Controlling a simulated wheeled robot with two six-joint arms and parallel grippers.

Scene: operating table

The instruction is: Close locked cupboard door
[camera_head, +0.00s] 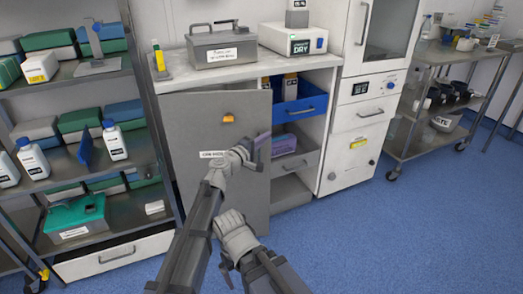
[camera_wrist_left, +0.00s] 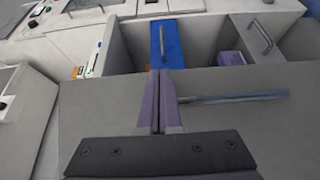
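The grey cupboard door (camera_head: 198,132) stands ajar, its right edge out from the cupboard (camera_head: 296,192). An orange lock piece (camera_head: 229,118) is on its front, with a label lower down. My left gripper (camera_head: 256,153) is at the door's right edge. In the left wrist view my left gripper (camera_wrist_left: 162,88) has its purple-grey fingers together, in front of the door panel (camera_wrist_left: 270,140). The metal door handle (camera_wrist_left: 235,98) runs right from beside the fingers; I see none of it between them. My right gripper (camera_head: 226,268) hangs low in front of the door; its fingertips are unclear.
A blue drawer (camera_head: 300,111) and a grey drawer (camera_head: 297,159) show inside the opening. A loaded shelf rack (camera_head: 60,190) stands left. A white cabinet (camera_head: 353,140) stands right, then a steel trolley (camera_head: 412,146). The blue floor (camera_head: 380,240) is clear at the front right.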

